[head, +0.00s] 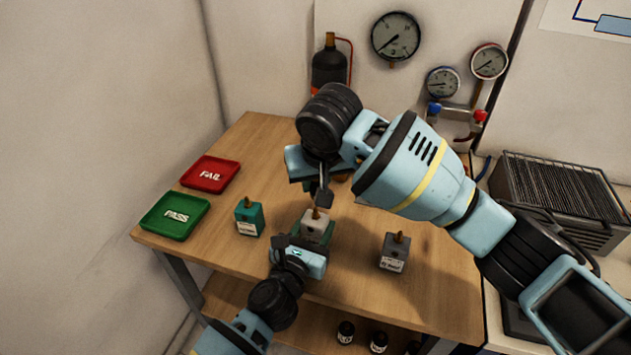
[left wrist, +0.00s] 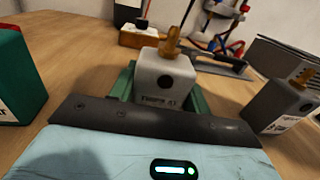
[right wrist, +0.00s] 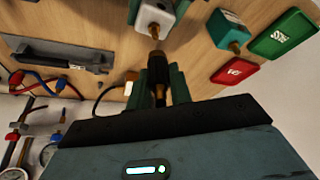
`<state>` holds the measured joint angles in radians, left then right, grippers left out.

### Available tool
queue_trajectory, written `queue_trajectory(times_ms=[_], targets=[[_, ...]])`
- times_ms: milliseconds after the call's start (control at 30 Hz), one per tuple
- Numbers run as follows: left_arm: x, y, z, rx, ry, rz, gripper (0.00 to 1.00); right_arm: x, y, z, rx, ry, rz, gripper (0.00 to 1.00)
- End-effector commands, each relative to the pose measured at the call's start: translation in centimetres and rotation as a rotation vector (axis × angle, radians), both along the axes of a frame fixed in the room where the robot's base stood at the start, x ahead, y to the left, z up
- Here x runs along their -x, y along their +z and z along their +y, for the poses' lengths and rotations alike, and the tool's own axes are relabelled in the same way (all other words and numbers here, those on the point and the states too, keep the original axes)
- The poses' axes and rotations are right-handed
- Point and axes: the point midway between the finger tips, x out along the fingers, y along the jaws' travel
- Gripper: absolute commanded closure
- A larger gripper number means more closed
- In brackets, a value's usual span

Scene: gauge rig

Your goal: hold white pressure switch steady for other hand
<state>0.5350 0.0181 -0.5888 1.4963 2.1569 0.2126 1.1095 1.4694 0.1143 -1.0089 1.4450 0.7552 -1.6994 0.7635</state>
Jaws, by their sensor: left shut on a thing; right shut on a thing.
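The white pressure switch (head: 316,222) stands upright near the middle of the table, with a brass fitting on top. In the left wrist view the switch (left wrist: 165,80) sits between the green fingers of my left gripper (head: 314,237), which is shut on it. My right gripper (head: 322,194) is above the switch, pointing down, shut on a slim dark tool. In the right wrist view this tool (right wrist: 157,70) has a black part and a brass-coloured part. Its end is at or very near the brass fitting; I cannot tell whether they touch.
A teal switch (head: 249,217) stands left and a grey switch (head: 394,252) right. A green PASS tray (head: 186,202) and a red FAIL tray (head: 222,162) lie at the left edge. Gauges (head: 395,38) hang on the back wall.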

Motion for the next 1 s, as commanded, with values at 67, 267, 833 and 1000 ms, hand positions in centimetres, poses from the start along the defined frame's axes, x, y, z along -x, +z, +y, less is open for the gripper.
queue_trajectory(times_ms=[67, 267, 833, 1000], targets=[[0.0, -0.1, 0.0, -0.001, 0.001, 0.002, 0.84, 0.0, 0.0, 0.0, 0.0, 0.0, -0.001, 1.0], [0.0, -0.1, 0.0, -0.001, 0.0, 0.002, 0.29, 0.0, 0.0, 0.0, 0.0, 0.0, -0.001, 1.0], [2.4, -0.1, 1.0, -0.003, -0.001, 0.001, 0.27, 0.0, 0.0, 0.0, 0.0, 0.0, -0.001, 1.0], [5.4, -0.1, 2.3, -0.002, 0.0, 0.002, 0.27, 0.0, 0.0, 0.0, 0.0, 0.0, -0.001, 1.0]])
